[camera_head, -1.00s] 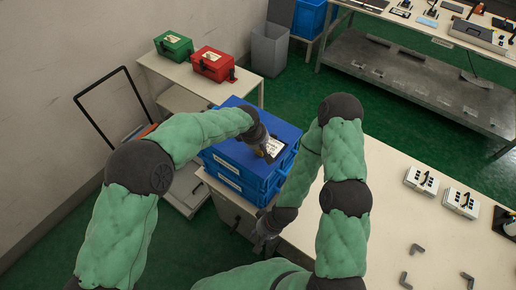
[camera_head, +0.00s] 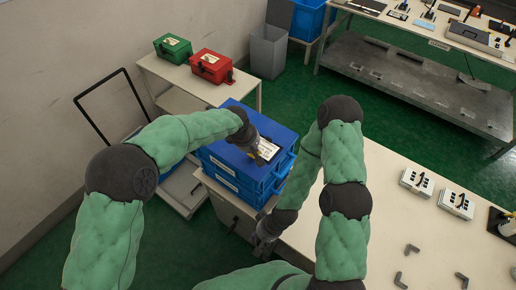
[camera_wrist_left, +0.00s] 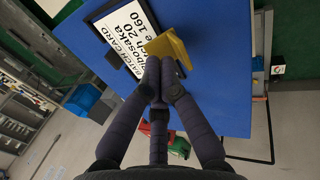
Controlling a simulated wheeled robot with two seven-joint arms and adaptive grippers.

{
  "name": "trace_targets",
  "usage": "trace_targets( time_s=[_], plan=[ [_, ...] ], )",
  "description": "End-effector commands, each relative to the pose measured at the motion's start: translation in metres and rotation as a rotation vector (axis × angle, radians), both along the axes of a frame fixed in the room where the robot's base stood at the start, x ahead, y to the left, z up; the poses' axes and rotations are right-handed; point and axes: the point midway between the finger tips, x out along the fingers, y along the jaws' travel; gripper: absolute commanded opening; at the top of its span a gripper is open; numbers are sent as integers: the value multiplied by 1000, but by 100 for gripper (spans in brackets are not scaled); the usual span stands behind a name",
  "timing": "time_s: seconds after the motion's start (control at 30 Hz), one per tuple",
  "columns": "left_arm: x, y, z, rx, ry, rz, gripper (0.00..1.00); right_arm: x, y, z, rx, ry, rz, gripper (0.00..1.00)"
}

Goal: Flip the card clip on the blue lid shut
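The blue lid (camera_head: 235,158) tops a stack of blue crates and fills much of the left wrist view (camera_wrist_left: 225,75). A white printed card (camera_wrist_left: 130,28) in a dark frame lies on it; the card also shows in the head view (camera_head: 268,150). A yellow, brass-like clip plate (camera_wrist_left: 172,47) stands tilted over part of the card. My left gripper (camera_wrist_left: 160,70) has its fingertips together right at the clip; I cannot tell whether they touch it. My right gripper (camera_head: 264,232) hangs by the white table's left edge, small and dark, its opening unclear.
A green case (camera_head: 174,46) and a red case (camera_head: 211,65) stand on a side table behind. The white table (camera_head: 400,235) at right carries two switch boxes (camera_head: 417,183) and several grey brackets. A trolley (camera_head: 185,190) stands left of the crates.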

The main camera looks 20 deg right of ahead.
Motion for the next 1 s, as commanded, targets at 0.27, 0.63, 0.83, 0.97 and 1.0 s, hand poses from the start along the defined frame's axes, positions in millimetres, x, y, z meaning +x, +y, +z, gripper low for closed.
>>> trace_targets(
  time_s=[0.27,0.63,0.83,0.97,1.0],
  plan=[
    [-5,17,64,-10,-15,2,0,0,0,10,0,0,0,40],
    [-14,30,107,-10,-16,3,0,0,0,14,0,0,0,40],
    [-15,31,109,-11,-15,2,0,0,0,14,0,0,0,40],
    [-15,31,109,-10,-16,3,0,0,0,14,0,0,0,40],
    [-15,30,109,-10,-16,3,0,0,0,14,0,0,0,34]
  ],
)
